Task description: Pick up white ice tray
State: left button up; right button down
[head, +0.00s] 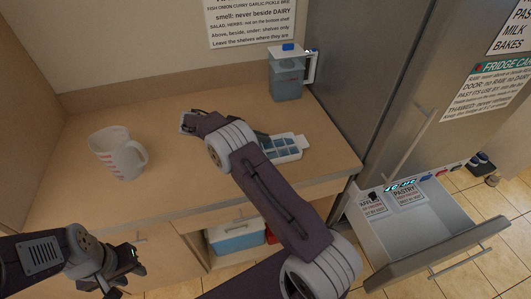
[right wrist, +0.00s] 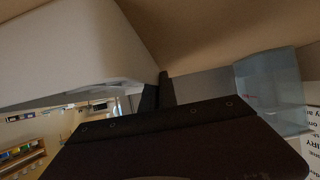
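The white ice tray (head: 287,147) lies on the wooden counter, with pale blue compartments showing. My right arm crosses in front of its left part and hides some of it. My right gripper (head: 188,122) is over the counter to the left of the tray, apart from it. Its fingers are too small and dark to tell whether they are open. My left gripper (head: 122,268) is at the lower left, in front of the counter and far from the tray.
A white measuring cup (head: 118,153) stands on the counter at left. A blue-grey pitcher (head: 287,76) stands at the back, beside the steel fridge (head: 385,70). An open drawer (head: 425,225) juts out at right. A blue-and-white box (head: 236,238) sits below the counter.

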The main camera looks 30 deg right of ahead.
jog(key=shift+f, duration=0.1)
dwell(0.7)
jog(key=shift+w+r, duration=0.1)
jog(key=shift+r, duration=0.6)
jog(key=shift+d+r+b, duration=0.1)
jog(key=shift+r+b, duration=0.2)
jog(key=shift+r, duration=1.1)
jog(key=s+d+r+b, duration=0.2)
jog(key=s+d+r, duration=0.4)
jog(key=d, duration=0.3)
jog(key=shift+s+d+r, duration=0.15)
jog(key=shift+d+r, duration=0.25)
jog(key=shift+r, duration=0.05)
